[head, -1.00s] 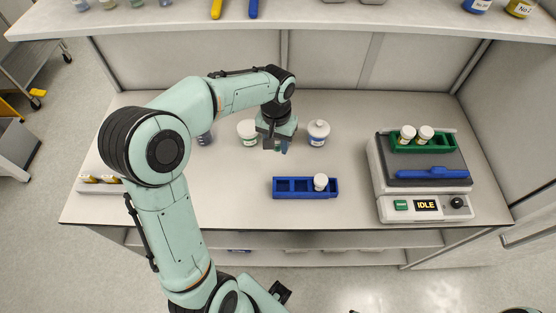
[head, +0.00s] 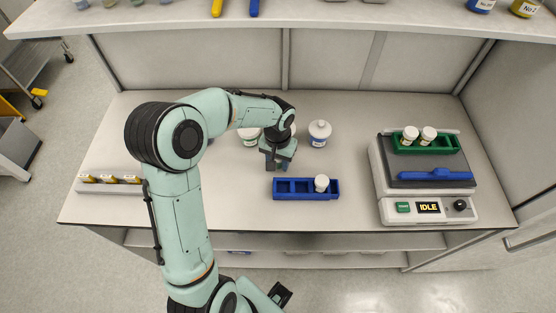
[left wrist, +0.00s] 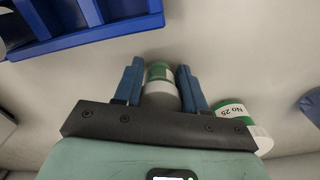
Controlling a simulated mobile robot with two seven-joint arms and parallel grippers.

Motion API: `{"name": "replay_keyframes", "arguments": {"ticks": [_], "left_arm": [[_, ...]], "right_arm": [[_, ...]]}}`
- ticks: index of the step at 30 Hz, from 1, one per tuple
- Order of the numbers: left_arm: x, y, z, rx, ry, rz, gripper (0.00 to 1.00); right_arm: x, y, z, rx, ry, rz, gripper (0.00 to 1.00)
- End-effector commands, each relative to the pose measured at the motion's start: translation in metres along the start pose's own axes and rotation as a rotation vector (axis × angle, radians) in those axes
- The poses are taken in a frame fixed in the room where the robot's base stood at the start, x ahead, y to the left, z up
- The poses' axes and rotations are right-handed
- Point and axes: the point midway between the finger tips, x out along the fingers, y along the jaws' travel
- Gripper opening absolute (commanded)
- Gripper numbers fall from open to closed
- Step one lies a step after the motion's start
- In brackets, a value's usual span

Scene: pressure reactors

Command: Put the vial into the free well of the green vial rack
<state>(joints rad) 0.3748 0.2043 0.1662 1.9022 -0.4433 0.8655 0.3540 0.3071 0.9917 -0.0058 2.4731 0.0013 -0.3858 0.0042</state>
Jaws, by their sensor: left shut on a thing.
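The vial (left wrist: 160,72) has a green band and a white cap. It sits between the two blue fingers of my left gripper (left wrist: 160,66) in the left wrist view, and the gripper is shut on it. In the head view my left gripper (head: 276,162) is over the middle of the bench, behind the blue rack, and the vial is mostly hidden there. The green vial rack (head: 447,145) is on the device at the right, far from my gripper. Two white-capped vials (head: 411,134) stand in its left part; its right part looks empty.
The blue rack (head: 295,196) holds one white-capped vial (head: 321,183) at its right end. Two white-capped jars (head: 319,134) stand behind, beside my gripper. A blue tool (head: 435,175) lies on the device (head: 400,190) before the green rack. Bench between is clear.

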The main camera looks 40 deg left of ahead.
Motion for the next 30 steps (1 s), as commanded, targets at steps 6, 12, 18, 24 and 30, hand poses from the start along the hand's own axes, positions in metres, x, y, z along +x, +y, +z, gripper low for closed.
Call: {"name": "replay_keyframes", "arguments": {"ticks": [6,12,18,24,30], "left_arm": [[0.003,0.0,0.0,0.0,-0.001,0.0,0.66],[0.003,0.0,0.0,0.0,-0.001,0.0,0.66],[-0.011,0.0,-0.001,0.0,0.004,0.0,0.66],[-0.053,0.0,-0.002,-0.001,0.007,0.0,0.66],[-0.094,0.0,-0.001,0.0,0.004,0.0,0.66]], "right_arm": [[0.002,0.001,0.001,0.001,-0.002,0.001,0.43],[0.002,0.001,0.001,0.001,-0.001,0.0,0.43],[-0.002,-0.001,-0.001,0.0,0.001,0.0,0.43],[-0.007,-0.004,-0.003,-0.002,0.004,-0.001,0.43],[-0.013,-0.006,-0.005,-0.003,0.008,-0.003,0.43]]}}
